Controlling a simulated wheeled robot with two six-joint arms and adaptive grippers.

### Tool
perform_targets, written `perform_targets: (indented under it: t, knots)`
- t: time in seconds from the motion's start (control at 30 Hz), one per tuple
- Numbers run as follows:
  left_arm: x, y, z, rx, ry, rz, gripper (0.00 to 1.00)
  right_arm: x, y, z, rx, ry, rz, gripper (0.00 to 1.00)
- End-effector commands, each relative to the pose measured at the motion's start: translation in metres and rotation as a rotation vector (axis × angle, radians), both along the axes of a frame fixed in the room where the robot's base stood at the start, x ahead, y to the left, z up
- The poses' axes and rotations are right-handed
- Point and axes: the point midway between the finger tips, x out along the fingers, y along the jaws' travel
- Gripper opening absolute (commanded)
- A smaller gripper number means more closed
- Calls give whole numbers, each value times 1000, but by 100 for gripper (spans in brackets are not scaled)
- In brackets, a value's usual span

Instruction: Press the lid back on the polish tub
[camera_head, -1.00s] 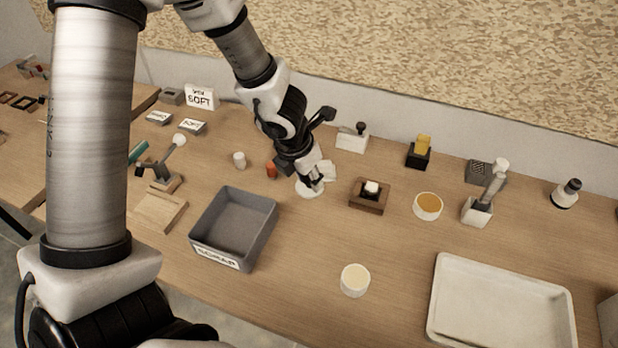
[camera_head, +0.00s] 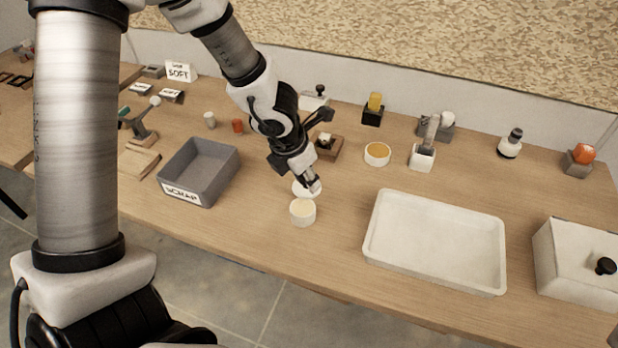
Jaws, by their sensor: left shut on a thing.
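My left gripper (camera_head: 311,184) is shut on a white round lid (camera_head: 299,189), which is partly hidden by the fingers. The lid is just behind a short white tub (camera_head: 302,213) with a cream-coloured top surface, close to its rim. I cannot tell whether lid and tub touch. Another white tub with amber contents (camera_head: 377,153) stands open farther back to the right. No label shows which tub holds the polish. My right gripper is not in view.
A grey scrap bin (camera_head: 171,191) stands left of the gripper, and a large white tray (camera_head: 433,250) lies to the right. A white box with a black knob (camera_head: 570,265) is at far right. A wooden block (camera_head: 327,148) stands behind the gripper. Table in front of the tub is bare.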

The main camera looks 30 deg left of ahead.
Motion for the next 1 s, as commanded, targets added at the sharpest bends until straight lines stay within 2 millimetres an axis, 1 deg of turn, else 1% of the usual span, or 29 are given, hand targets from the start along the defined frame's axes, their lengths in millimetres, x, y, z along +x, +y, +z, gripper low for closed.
perform_targets:
  t: [0.17,0.5,0.6,0.73,1.0]
  knots:
    - [0,0,-10,0,-1,0,7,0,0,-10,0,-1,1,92]
    - [0,0,-48,0,0,0,7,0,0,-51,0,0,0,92]
    - [0,0,-58,0,0,0,7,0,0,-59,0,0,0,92]
    - [0,0,-63,0,0,-1,7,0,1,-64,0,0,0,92]
    - [0,0,-63,0,0,0,7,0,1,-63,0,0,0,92]
